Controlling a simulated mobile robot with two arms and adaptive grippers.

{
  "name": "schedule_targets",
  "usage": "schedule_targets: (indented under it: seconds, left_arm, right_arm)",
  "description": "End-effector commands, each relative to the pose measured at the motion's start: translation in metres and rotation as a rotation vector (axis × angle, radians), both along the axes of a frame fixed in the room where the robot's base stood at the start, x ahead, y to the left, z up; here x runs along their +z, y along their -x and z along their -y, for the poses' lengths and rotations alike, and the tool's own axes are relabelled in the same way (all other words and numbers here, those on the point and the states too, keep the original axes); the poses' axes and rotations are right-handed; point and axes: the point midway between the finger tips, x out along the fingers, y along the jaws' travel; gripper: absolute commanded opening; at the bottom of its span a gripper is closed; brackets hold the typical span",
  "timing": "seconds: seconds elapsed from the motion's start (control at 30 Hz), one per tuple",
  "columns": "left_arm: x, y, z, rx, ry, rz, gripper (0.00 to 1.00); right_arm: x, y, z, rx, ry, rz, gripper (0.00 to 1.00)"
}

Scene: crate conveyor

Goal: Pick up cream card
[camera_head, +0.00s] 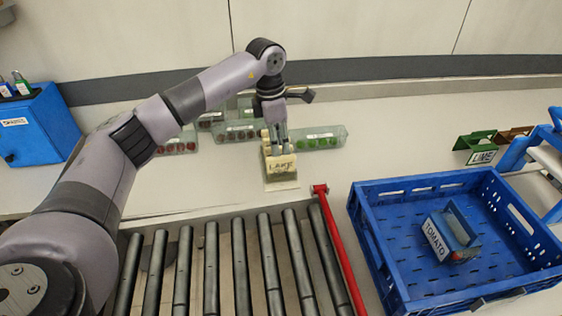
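The cream card (281,164), with dark lettering too small to read surely, stands on the pale counter behind the rollers. It seems to be part of a small cream holder. My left gripper (278,147) points down with its fingertips at the holder's top, overlapping it in the picture. Whether the fingers are closed on it cannot be told, and the fingers hide part of its back. My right gripper is out of view.
Clear trays (318,138) of red and green items stand close behind the card. A roller conveyor (240,268) with a red bar (338,250) lies in front. A blue crate (385,255) holds a TOMATO holder (452,235). A LIME holder (482,157) and blue box (45,130) stand aside.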

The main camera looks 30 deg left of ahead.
Motion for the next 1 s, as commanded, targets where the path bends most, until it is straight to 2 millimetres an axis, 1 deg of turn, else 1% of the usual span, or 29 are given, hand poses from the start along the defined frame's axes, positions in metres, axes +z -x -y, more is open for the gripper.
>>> schedule_targets:
  seconds: [0.13, 0.23, 0.3, 0.4, 0.5, 0.67, 0.77, 1.0]
  left_arm:
    - [-0.012, 0.002, 0.002, 0.000, 0.001, -0.004, 0.23]
    - [-0.028, 0.003, 0.003, -0.001, 0.001, -0.006, 0.23]
    - [-0.039, 0.002, 0.005, 0.000, 0.001, -0.004, 0.23]
    - [-0.049, 0.001, 0.005, 0.000, 0.000, -0.002, 0.23]
    - [-0.053, 0.000, 0.006, -0.001, 0.001, -0.001, 0.23]
    - [-0.053, 0.000, 0.006, -0.001, 0.000, 0.000, 0.23]
    - [-0.053, 0.000, 0.006, -0.001, 0.001, -0.001, 0.18]
    - [-0.053, 0.000, 0.006, 0.000, 0.001, -0.001, 0.02]
  right_arm:
    - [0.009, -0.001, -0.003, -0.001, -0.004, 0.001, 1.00]
    - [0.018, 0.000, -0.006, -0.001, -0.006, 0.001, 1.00]
    - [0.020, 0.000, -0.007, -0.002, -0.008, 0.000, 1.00]
    - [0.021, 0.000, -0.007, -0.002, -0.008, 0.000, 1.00]
    - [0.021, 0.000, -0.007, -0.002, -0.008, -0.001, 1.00]
    - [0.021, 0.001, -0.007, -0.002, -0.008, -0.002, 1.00]
    - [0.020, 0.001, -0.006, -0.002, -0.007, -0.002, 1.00]
    - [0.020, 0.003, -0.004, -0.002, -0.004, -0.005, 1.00]
